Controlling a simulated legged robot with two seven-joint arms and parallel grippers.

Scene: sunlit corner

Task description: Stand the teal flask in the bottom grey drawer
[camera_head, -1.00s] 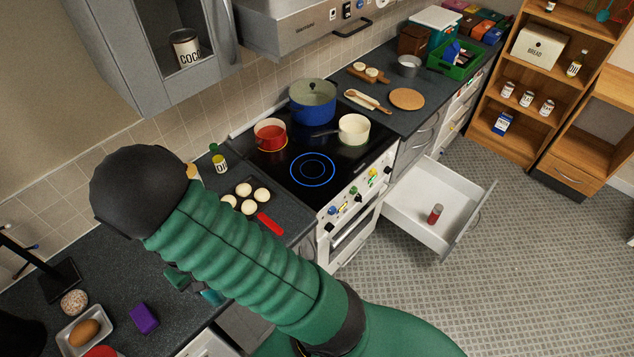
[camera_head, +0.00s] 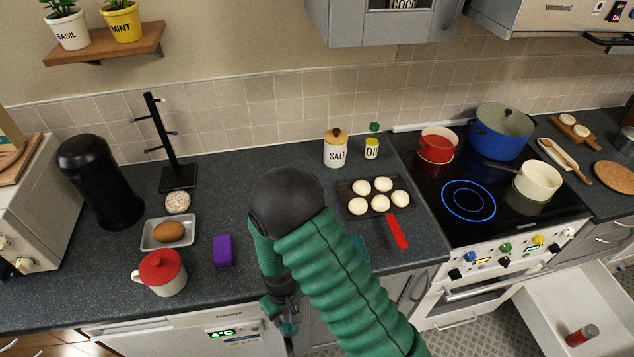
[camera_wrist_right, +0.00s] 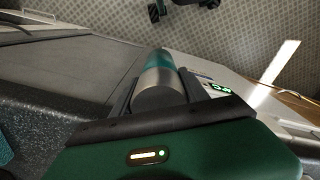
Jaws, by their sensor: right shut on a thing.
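The teal flask (camera_wrist_right: 156,62), a teal cylinder with a steel end, is between the fingers of my right gripper (camera_wrist_right: 158,85) in the right wrist view. The fingers are shut on it. In the head view my right gripper (camera_head: 281,312) is in front of the counter's front edge, and only a little teal shows there. The open grey drawer (camera_head: 543,292) is low at the right, beside the oven, far from the gripper. A red can with a grey top (camera_head: 581,335) stands in it. My left gripper is not in view.
The counter holds a purple sponge (camera_head: 223,251), a red-lidded mug (camera_head: 161,272), a tray of buns (camera_head: 372,196) and a red-handled tool (camera_head: 397,231). A teal thing (camera_head: 361,247) is partly hidden behind my arm. The hob (camera_head: 468,198) carries pots. Floor by the drawer is clear.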

